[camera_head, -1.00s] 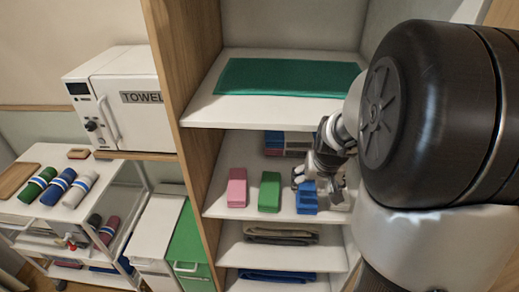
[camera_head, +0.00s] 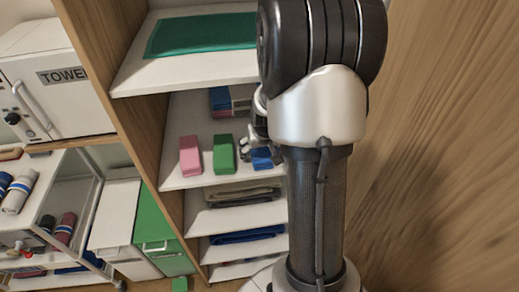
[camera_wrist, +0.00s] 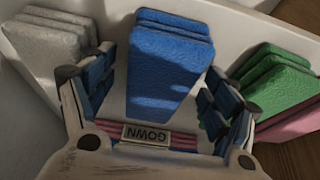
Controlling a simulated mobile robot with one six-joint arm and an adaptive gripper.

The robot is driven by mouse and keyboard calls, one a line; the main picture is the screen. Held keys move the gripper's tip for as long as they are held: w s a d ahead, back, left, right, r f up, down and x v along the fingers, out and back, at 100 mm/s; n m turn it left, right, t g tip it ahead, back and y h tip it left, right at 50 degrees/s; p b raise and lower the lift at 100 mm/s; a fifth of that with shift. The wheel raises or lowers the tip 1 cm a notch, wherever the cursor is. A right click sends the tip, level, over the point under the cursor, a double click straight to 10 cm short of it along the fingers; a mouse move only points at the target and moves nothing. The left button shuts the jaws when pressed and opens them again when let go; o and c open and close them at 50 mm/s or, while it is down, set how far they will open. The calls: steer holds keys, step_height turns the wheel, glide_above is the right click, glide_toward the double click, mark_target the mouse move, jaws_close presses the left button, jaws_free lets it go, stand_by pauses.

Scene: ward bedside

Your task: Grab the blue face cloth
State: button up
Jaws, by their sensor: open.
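The blue face cloth (camera_wrist: 168,62) is a folded stack in the middle of the wrist view. It lies between the spread fingers of my gripper (camera_wrist: 162,82), with visible space on both sides. In the head view the blue cloth (camera_head: 262,158) stands at the front of the middle shelf and is partly hidden by my arm. My gripper (camera_head: 257,138) is beside and just above it there, mostly hidden. The gripper is open and holds nothing.
A green cloth (camera_head: 223,154) and a pink cloth (camera_head: 190,156) stand left of the blue one. A grey cloth (camera_wrist: 52,50) is on its other side. A stack with a GOWN label (camera_wrist: 148,133) lies behind. The shelf's wooden side panel (camera_head: 120,100) stands left.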

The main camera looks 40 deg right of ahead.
steer(key=c, duration=1.1)
steer(key=shift+r, duration=0.2)
